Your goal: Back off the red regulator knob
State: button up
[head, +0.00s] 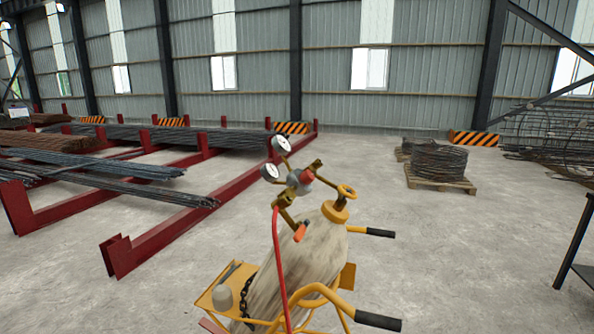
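A brass regulator (284,200) with two round white-faced gauges (281,145) is mounted at the top of a worn pale gas cylinder (300,272). The red regulator knob (306,178) is small and sits at the regulator's middle, beside a grey body. An orange-red piece (300,232) sticks out lower on the regulator. A yellow handwheel (346,191) tops the cylinder valve. A red hose (277,262) hangs down in front of the cylinder. My gripper is not in this view.
The cylinder stands in a yellow cart (219,296) with black-gripped handles (377,322) at the right. Red racks (150,243) with steel bars lie to the left. A pallet with coiled wire (438,160) is behind right. A dark frame (573,242) stands at the right edge. Concrete floor between is clear.

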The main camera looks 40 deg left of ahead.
aim_at(307, 177)
jog(key=u, duration=0.9)
jog(key=i, duration=0.95)
jog(key=u, duration=1.05)
